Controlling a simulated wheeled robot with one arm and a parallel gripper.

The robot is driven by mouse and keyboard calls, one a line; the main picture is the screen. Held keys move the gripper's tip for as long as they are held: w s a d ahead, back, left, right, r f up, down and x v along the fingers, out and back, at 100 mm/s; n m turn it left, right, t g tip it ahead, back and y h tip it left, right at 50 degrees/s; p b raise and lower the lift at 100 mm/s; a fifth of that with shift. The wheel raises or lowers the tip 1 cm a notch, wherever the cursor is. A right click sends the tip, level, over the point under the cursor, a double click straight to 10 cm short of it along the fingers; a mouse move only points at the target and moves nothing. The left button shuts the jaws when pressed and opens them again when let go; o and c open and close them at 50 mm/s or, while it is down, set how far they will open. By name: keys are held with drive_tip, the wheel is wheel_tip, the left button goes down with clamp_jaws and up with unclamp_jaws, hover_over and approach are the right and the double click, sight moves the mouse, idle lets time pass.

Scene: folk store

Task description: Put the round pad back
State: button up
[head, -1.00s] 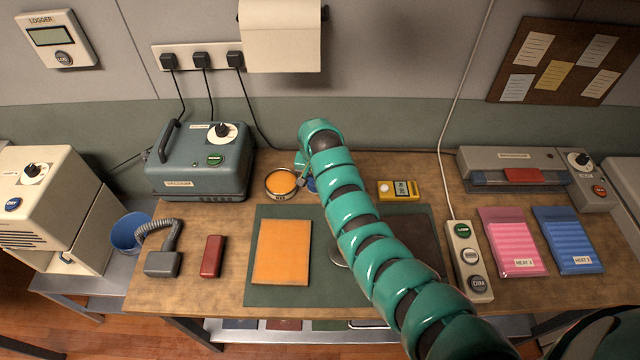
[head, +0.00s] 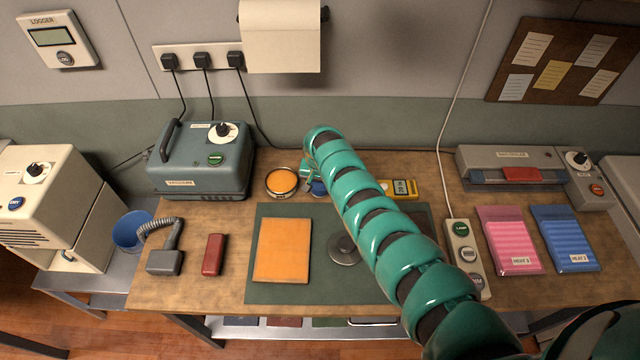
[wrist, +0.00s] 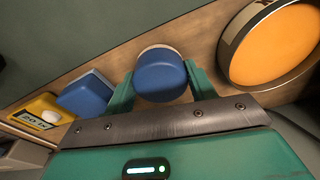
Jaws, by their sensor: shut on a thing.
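A blue round pad (wrist: 160,80) with a paler far end sits between the two teal fingers of my gripper (wrist: 160,92) in the wrist view. The gripper is shut on it. I cannot tell whether the pad touches the bench. In the head view my arm reaches to the back of the bench, and a bit of blue (head: 318,188) shows beside its end. Right of the gripper in the wrist view is a round dish with an orange face (wrist: 275,45); it also shows in the head view (head: 281,181). A separate blue block (wrist: 86,95) lies left of the gripper.
A yellow meter (head: 402,188) stands right of my arm. A grey-blue vacuum box (head: 200,165) is at the back left. On the green mat (head: 275,292) lie an orange slab (head: 283,250) and a grey disc (head: 343,249). A button strip (head: 464,258) is at the right.

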drive_tip(key=shift+f, duration=0.2)
drive_tip(key=o, duration=1)
drive_tip(key=shift+c, duration=0.2)
